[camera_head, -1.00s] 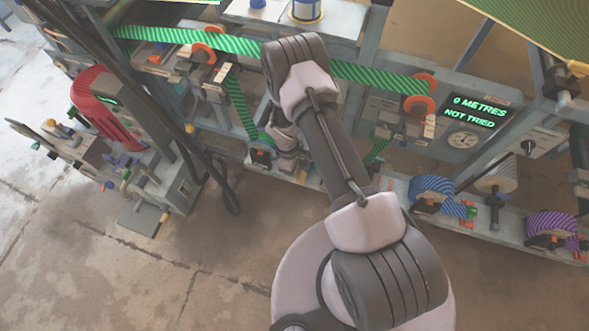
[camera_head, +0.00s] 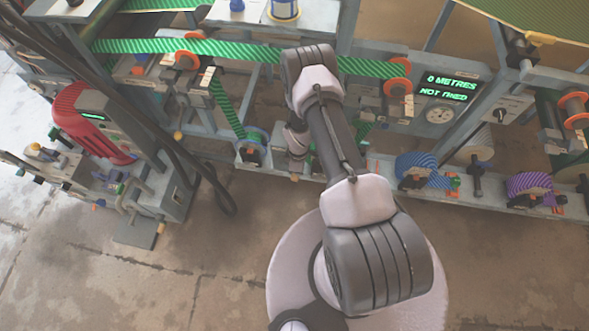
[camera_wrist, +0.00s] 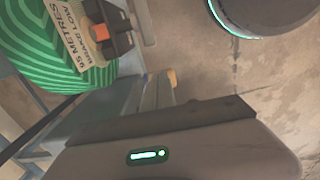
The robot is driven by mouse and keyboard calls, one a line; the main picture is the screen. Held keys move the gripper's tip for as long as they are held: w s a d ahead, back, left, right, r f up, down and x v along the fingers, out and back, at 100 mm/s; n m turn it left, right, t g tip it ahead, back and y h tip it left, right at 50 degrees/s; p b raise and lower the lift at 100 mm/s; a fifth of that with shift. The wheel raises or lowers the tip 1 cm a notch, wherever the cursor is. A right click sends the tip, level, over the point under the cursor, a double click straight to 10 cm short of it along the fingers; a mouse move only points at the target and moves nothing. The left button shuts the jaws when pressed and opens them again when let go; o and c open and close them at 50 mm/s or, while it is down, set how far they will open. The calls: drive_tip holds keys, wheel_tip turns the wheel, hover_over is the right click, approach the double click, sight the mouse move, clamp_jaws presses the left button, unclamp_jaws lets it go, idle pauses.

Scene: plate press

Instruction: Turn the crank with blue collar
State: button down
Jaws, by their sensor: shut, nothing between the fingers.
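I cannot clearly pick out a crank with a blue collar. In the head view, a small blue part (camera_head: 120,187) sits among bent handles at the left unit, and a blue-rimmed reel (camera_head: 253,140) is beside my wrist; neither is certain. A green striped roll (camera_wrist: 40,55) with a label reading 95 metres, brake low, is at the upper left, apart from the fingers.
A green striped web (camera_head: 225,50) runs across the machine. The display (camera_head: 448,88) reads 0 metres, not tried. A red unit (camera_head: 90,122) stands at left; blue (camera_head: 415,170) and purple (camera_head: 528,187) striped rolls are at right.

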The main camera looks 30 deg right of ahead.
drive_tip(key=shift+s+d+f+b, duration=0.15)
drive_tip(key=shift+d+f+b, duration=0.05)
drive_tip(key=shift+f+b, duration=0.5)
drive_tip(key=shift+s+d+f+b, duration=0.1)
drive_tip(key=shift+d+f+b, duration=0.05)
drive_tip(key=shift+f+b, duration=0.5)
drive_tip(key=shift+f, duration=0.1)
